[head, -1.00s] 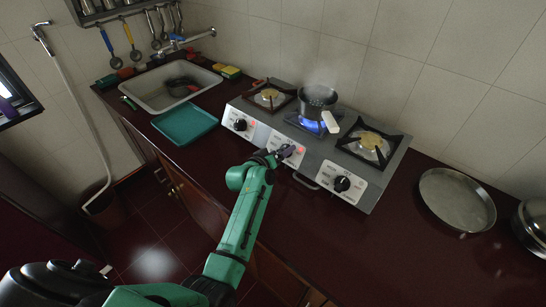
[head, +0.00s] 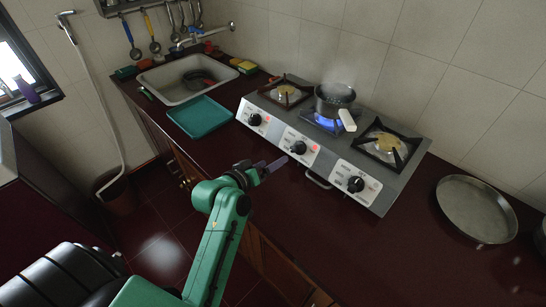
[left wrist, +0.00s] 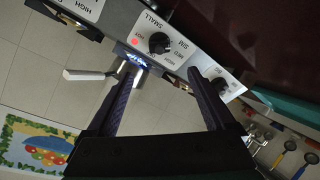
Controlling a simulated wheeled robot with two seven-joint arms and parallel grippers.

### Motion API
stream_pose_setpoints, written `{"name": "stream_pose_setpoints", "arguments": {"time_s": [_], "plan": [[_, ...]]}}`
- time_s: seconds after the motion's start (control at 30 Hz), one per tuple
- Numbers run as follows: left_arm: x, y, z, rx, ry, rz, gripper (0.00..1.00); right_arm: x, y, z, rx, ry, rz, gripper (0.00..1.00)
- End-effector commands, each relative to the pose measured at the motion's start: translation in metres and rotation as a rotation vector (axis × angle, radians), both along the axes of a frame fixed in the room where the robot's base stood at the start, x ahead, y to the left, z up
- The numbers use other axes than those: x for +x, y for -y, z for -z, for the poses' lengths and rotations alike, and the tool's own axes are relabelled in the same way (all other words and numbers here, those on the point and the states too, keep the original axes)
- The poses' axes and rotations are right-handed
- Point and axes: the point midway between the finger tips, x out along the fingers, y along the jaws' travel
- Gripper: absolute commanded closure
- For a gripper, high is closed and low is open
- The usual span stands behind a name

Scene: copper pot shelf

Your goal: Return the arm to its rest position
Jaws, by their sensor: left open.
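My left gripper (head: 262,171) is open and empty in the head view, in front of the stove and apart from its front panel. My green left arm reaches in from the bottom left. In the left wrist view the two dark fingers (left wrist: 165,92) are spread, with nothing between them but the view of the stove front. The middle knob (head: 298,147) is just beyond the fingertips; it also shows in the left wrist view (left wrist: 159,43). A blue flame (head: 323,123) burns under a small steaming pot (head: 333,98) with a white handle. My right gripper is out of view.
The three-burner stove (head: 366,167) stands on a dark red counter (head: 400,240). A teal tray (head: 199,116) and a sink (head: 170,88) lie to the left, and a round metal pan (head: 477,208) to the right. Floor in front of the counter is clear.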

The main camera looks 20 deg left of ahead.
Motion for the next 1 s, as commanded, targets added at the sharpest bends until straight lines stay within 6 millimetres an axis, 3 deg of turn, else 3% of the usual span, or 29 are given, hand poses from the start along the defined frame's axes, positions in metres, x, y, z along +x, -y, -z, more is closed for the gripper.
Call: {"name": "stream_pose_setpoints", "arguments": {"time_s": [0.27,0.37,0.5,0.77,1.0], "plan": [[-0.009,0.001,0.009,0.048,-0.044,0.026,0.12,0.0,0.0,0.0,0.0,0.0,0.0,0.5],[-0.038,0.001,0.033,0.177,-0.174,0.104,0.12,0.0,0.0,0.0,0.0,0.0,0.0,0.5],[-0.094,-0.008,0.067,0.386,-0.398,0.23,0.12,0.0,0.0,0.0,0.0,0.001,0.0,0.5],[-0.193,-0.036,0.092,0.669,-0.754,0.418,0.12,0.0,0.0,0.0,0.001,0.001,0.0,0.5],[-0.18,-0.033,0.185,0.656,-0.788,0.433,0.12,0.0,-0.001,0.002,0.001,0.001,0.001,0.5]]}}
